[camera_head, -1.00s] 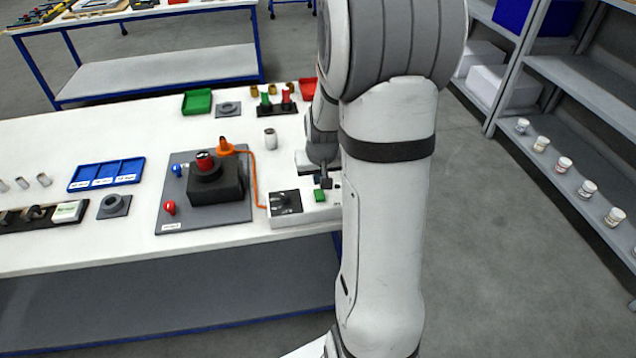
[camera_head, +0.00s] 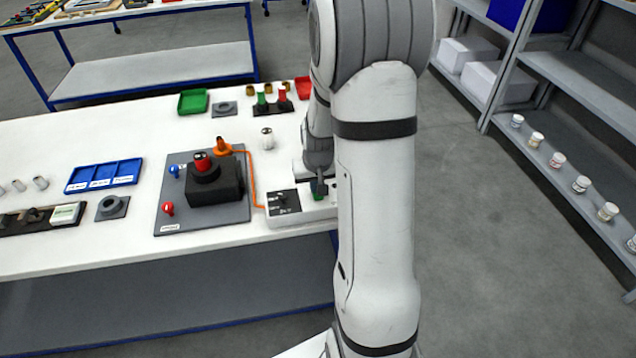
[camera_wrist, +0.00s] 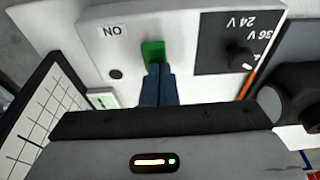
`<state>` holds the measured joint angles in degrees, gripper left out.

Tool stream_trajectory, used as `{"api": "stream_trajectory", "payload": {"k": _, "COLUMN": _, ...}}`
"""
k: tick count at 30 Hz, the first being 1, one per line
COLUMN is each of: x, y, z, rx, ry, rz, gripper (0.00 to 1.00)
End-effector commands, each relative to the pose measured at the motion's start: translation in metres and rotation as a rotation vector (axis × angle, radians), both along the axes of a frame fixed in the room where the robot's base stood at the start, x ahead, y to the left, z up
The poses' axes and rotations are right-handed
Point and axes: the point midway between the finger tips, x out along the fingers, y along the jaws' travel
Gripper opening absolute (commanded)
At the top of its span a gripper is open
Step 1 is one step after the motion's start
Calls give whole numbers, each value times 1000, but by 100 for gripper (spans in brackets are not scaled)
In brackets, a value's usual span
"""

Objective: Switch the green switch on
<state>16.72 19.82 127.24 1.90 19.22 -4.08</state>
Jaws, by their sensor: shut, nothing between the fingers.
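The green switch (camera_wrist: 153,52) sits on a white control box (camera_wrist: 100,35), beside the printed word "ON" in the wrist view. In the head view the switch (camera_head: 318,196) is mostly hidden behind my gripper (camera_head: 319,187), on the right end of the box (camera_head: 300,212). My gripper (camera_wrist: 158,72) is shut and empty. In the wrist view its fingertips are right at the near edge of the green switch, touching it or very close. The switch's exact tilt is hard to tell.
A black dial panel (camera_wrist: 235,40) marked 24 V and 36 V is on the same box. An orange cable (camera_head: 252,180) runs to a grey plate (camera_head: 240,212) bearing a black block (camera_head: 215,186) with a red top. My arm hides the table's right end.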

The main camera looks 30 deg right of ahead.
Motion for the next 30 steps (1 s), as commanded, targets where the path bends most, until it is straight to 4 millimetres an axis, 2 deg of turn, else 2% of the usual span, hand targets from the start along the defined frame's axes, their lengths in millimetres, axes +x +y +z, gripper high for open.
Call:
{"api": "stream_trajectory", "payload": {"k": 5, "x": -2, "y": 0, "z": -4, "rx": 2, "ry": 8, "rz": 0, "gripper": 0}}
{"api": "stream_trajectory", "payload": {"k": 16, "x": 14, "y": -1, "z": -4, "rx": 1, "ry": 6, "rz": 5, "gripper": 0}}
{"api": "stream_trajectory", "payload": {"k": 25, "x": 15, "y": -1, "z": -3, "rx": 2, "ry": 5, "rz": 6, "gripper": 0}}
{"api": "stream_trajectory", "payload": {"k": 30, "x": 17, "y": -1, "z": 10, "rx": 1, "ry": 2, "rz": 7, "gripper": 0}}
